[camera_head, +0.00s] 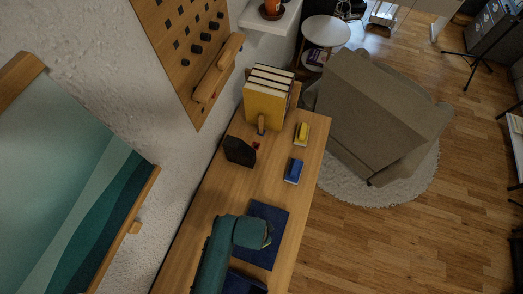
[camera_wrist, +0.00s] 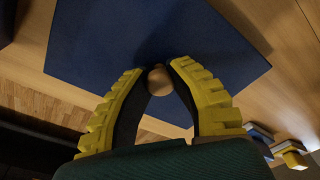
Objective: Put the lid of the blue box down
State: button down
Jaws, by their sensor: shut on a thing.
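The lid (camera_head: 265,212) is a flat dark blue square plate above or on the wooden top in the head view. It fills much of the wrist view (camera_wrist: 90,40), with a round wooden knob (camera_wrist: 160,80) at its middle. My teal gripper (camera_head: 268,236) hides part of the lid in the head view. In the wrist view its yellow-ribbed fingers (camera_wrist: 158,66) are shut on the knob. A dark blue form, apparently the blue box (camera_head: 247,283), shows partly beneath my arm. I cannot tell whether the lid touches the top.
Farther along the wooden top (camera_head: 225,195) are a small blue block (camera_head: 294,171), a yellow block (camera_head: 302,133), a dark wedge-like object (camera_head: 239,151) and yellow books (camera_head: 264,106). The wall with a pegboard (camera_head: 185,40) borders the left. An armchair (camera_head: 372,115) stands to the right.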

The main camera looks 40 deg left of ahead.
jog(key=shift+f, duration=0.45)
jog(key=c, duration=1)
grip_release()
jog(key=shift+f, duration=0.15)
notch_tip(320, 180, up, 12)
jog(key=s+p, duration=0.1)
jog(key=shift+s+a+p, duration=0.15)
jog(key=shift+a+p, duration=0.1)
jog(key=shift+p, duration=0.1)
